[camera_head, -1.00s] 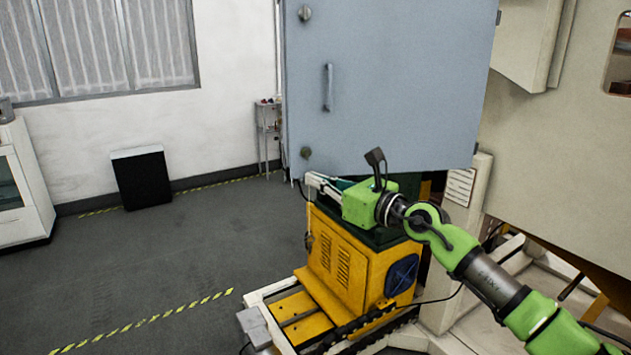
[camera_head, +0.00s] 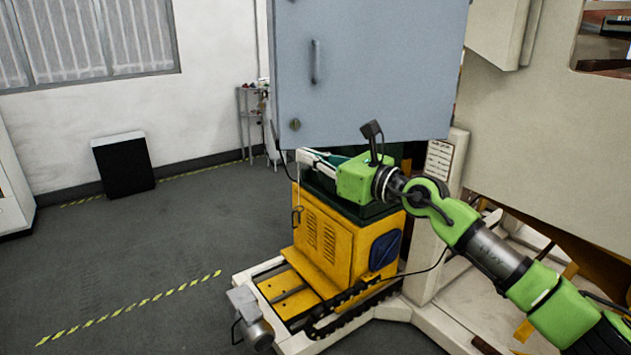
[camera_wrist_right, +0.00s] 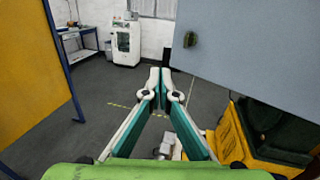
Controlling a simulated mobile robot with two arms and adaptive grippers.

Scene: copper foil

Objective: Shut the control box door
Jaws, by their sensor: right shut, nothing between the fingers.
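The control box door (camera_head: 375,75) is a large grey-blue panel in the upper middle of the head view, with a vertical handle (camera_head: 315,62) and a round knob near its lower left corner. It stands out from the cream machine. My right gripper (camera_head: 302,157) is at the door's lower left corner, just below the bottom edge. In the right wrist view its fingertips (camera_wrist_right: 160,72) meet with nothing between them, and the door (camera_wrist_right: 255,50) fills the upper right. I cannot tell whether the gripper touches the door. My left gripper is not in view.
A yellow and green machine unit (camera_head: 335,238) stands under the door, on a pale base with a motor at its front. The cream machine body (camera_head: 540,130) fills the right. The grey floor (camera_head: 150,255) at left is open, with a black panel (camera_head: 123,165) by the wall.

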